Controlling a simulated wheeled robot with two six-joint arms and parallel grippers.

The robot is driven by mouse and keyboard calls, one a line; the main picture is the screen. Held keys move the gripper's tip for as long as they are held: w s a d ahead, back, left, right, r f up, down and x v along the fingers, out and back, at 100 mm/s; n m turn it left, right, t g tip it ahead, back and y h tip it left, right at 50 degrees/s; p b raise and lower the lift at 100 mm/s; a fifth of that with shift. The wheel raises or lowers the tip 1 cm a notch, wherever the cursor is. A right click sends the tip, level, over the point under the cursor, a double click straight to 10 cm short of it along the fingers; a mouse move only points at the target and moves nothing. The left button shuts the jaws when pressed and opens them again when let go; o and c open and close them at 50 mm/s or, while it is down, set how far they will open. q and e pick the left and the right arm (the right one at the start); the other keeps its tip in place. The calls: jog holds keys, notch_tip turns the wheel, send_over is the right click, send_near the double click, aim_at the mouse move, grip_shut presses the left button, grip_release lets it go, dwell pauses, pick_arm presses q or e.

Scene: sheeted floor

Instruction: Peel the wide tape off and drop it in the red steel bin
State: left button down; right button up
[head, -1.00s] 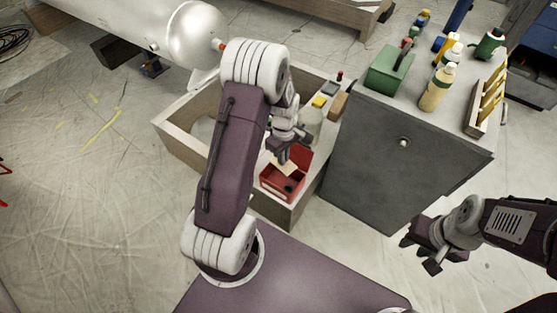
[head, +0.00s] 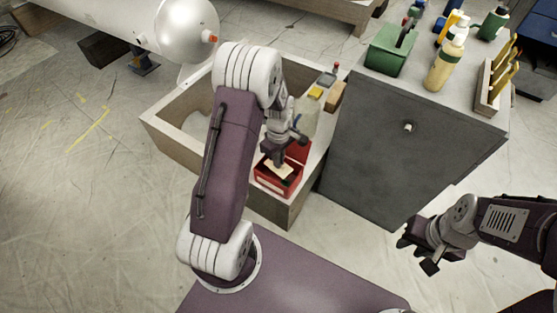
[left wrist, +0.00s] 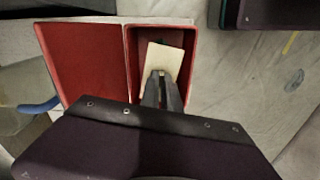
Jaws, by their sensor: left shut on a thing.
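My left gripper (head: 279,162) is over the bin's opening, shut on a flat cream piece (left wrist: 164,58), which looks like the wide tape. The piece (head: 279,171) shows within the bin's outline; whether it touches the bottom I cannot tell. My right gripper (head: 419,254) is open and empty, low at the right.
A wooden block (head: 336,96) lies behind the bin.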

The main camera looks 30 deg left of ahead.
pick_arm(q)
jog(key=c, duration=1.5)
grip_release()
notch_tip(320, 180, up, 9)
jog(key=p, duration=0.5)
jog(key=shift+p, duration=0.3)
jog(key=shift+d, duration=0.1)
